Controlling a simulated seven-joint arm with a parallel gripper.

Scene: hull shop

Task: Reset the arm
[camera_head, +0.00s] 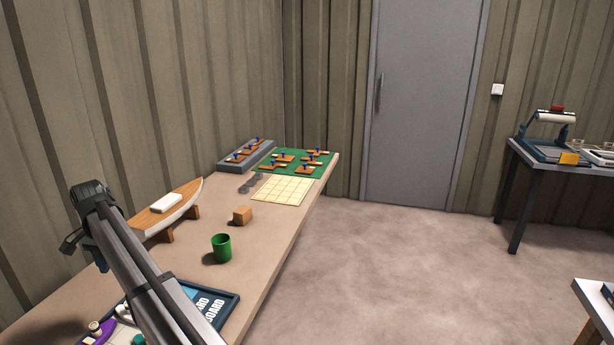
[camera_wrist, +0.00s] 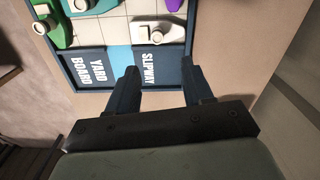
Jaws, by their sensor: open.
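My arm (camera_head: 150,280) reaches up from the bottom of the head view, over the near left part of the long workbench (camera_head: 262,258). My gripper (camera_wrist: 159,72) shows in the wrist view with its two dark fingers apart and nothing between them. It is above the edge of the yard board (camera_wrist: 120,62), beside the words "SLIPWAY" and "YARD BOARD". In the head view the arm hides part of this board (camera_head: 222,306). Small boat pieces stand on it: a white one (camera_wrist: 157,32), a green one (camera_wrist: 52,30) and a purple one, partly cut off.
A boat hull model (camera_head: 185,212) on wooden supports, a green cup (camera_head: 221,248) and a wooden block (camera_head: 242,215) stand on the bench. Farther back are a gridded pale board (camera_head: 283,189), a green mat (camera_head: 291,171) with several pieces, and a grey rack (camera_head: 245,155). Open floor lies right.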

